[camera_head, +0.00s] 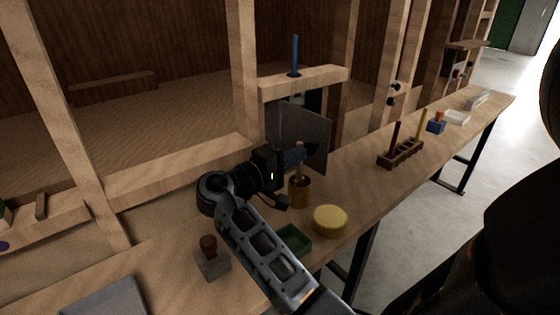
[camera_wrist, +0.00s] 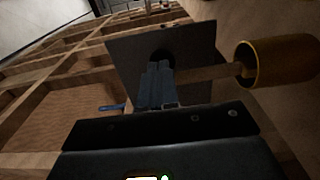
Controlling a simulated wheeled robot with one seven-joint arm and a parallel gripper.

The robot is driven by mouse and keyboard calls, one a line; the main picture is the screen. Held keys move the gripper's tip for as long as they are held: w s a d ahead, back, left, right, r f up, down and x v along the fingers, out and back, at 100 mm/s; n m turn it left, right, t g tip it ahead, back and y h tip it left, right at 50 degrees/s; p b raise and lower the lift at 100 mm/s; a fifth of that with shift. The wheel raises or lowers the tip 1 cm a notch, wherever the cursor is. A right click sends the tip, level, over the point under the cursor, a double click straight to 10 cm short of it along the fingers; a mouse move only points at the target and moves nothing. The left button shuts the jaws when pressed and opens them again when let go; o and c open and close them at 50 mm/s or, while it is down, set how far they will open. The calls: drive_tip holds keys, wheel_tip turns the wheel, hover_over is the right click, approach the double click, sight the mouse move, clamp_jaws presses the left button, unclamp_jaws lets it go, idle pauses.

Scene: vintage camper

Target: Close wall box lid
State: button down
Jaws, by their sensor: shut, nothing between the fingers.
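The wall box (camera_head: 274,118) is set in the wooden wall frame beneath a small shelf, largely hidden behind its lid. The lid is a flat dark grey panel (camera_head: 309,127) that stands open, swung out over the workbench. In the wrist view the lid (camera_wrist: 197,42) fills the space just ahead of the fingers. My gripper (camera_head: 313,148) is in front of the lid, and its shut, empty fingers (camera_wrist: 158,66) point at the panel. A dark round patch on the lid shows by the fingertips. I cannot tell whether they touch it.
A golden cup (camera_head: 299,192) with a wooden handle stands close by my gripper. A yellow round sponge-like block (camera_head: 330,220), a green tray (camera_head: 294,240) and a wooden rack (camera_head: 401,153) are on the bench. A blue tool (camera_head: 295,55) stands on the shelf.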

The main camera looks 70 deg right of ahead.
drive_tip(key=shift+s+d, duration=0.35)
drive_tip(key=shift+d, duration=0.25)
drive_tip(key=shift+s, duration=0.1)
